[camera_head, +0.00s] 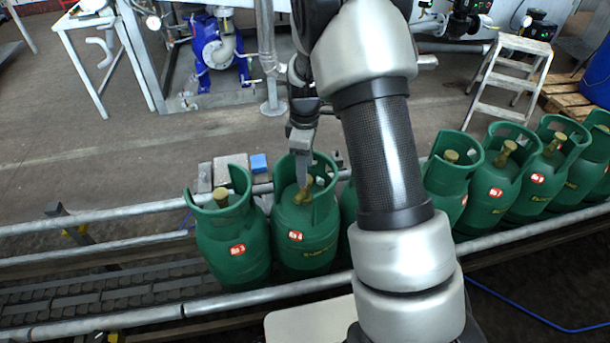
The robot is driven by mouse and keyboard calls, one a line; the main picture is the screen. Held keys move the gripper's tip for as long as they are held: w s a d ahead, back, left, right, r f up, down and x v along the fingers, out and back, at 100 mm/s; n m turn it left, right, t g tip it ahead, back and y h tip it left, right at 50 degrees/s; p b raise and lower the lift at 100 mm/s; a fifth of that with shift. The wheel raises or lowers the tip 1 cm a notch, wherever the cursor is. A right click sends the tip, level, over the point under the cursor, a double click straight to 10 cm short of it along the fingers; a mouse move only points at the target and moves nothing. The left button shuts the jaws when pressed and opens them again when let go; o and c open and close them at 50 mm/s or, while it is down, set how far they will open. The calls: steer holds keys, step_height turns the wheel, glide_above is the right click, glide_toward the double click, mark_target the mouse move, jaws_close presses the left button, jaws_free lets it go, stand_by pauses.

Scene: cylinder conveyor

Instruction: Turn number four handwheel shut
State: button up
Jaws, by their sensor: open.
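Several green gas cylinders stand upright in a row on the conveyor. The cylinder with the red label that appears to read number 4 (303,239) is second from the left. Its brass valve and handwheel (305,185) sit inside the green collar. My gripper (303,181) points down into that collar, its fingers at or right beside the brass handwheel. The jaws are open; whether they touch the wheel or straddle it I cannot tell. The number 3 cylinder (233,240) stands to its left, with its brass valve (221,197) visible.
My arm hides part of the row right of number 4. More cylinders (495,185) continue to the right. Metal guide rails (130,315) run along the conveyor (100,289), which is empty at left. A step stool (510,80) and blue pump (215,50) stand behind.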

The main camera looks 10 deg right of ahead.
steer(key=shift+f, duration=1.55)
steer(key=shift+c, duration=0.3)
steer(key=c, duration=1)
